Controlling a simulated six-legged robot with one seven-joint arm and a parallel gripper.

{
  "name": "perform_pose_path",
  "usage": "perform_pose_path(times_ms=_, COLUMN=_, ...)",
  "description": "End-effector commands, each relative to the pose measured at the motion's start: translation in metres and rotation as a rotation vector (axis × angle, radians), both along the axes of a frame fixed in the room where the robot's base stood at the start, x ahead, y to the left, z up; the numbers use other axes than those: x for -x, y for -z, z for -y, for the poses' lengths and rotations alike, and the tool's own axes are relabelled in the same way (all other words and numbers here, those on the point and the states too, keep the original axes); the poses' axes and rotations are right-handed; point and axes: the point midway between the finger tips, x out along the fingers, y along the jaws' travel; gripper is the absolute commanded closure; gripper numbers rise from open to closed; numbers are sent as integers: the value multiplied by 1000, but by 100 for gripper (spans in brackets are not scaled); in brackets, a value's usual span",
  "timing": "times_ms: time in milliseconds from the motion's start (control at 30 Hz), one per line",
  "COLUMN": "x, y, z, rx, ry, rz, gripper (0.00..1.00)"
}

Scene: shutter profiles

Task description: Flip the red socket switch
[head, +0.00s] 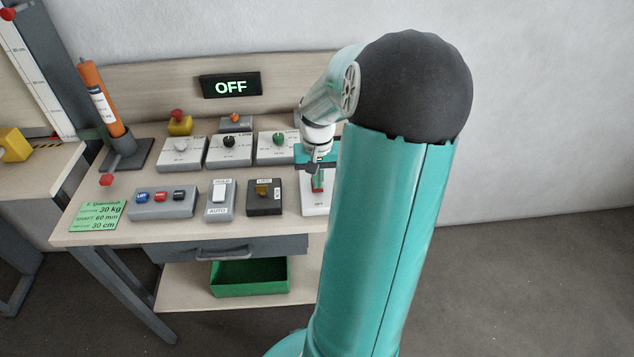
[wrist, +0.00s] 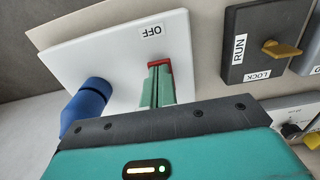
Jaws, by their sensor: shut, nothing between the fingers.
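The red socket switch (wrist: 157,63) sits on a white plate (wrist: 100,52) marked OFF in the wrist view. A blue round plug or knob (wrist: 88,100) stands on the same plate, to the left of the switch. My gripper (wrist: 160,86) is shut and empty, with its green fingers right at the red switch and covering part of it. I cannot tell whether they touch it. In the head view the white plate (head: 313,206) is at the right of the panel row, with the red switch (head: 318,183) below my gripper; my arm hides the plate's right side.
A display (head: 231,86) reads OFF at the back. A black LOCK/RUN box with a yellow knob (head: 264,198) stands close to the left of the plate. An AUTO rocker (head: 219,196) and a grey button box (head: 162,202) are further left. A green bin (head: 249,278) is below.

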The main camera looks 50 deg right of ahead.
Motion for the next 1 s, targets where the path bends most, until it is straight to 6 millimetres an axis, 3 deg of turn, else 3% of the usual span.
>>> perform_pose_path(times_ms=267, x=0, y=-6, z=0, rx=2, ry=0, rz=1, gripper=100)
perform_pose_path(times_ms=1000, x=-1, y=-60, z=0, rx=2, ry=0, rz=1, gripper=100)
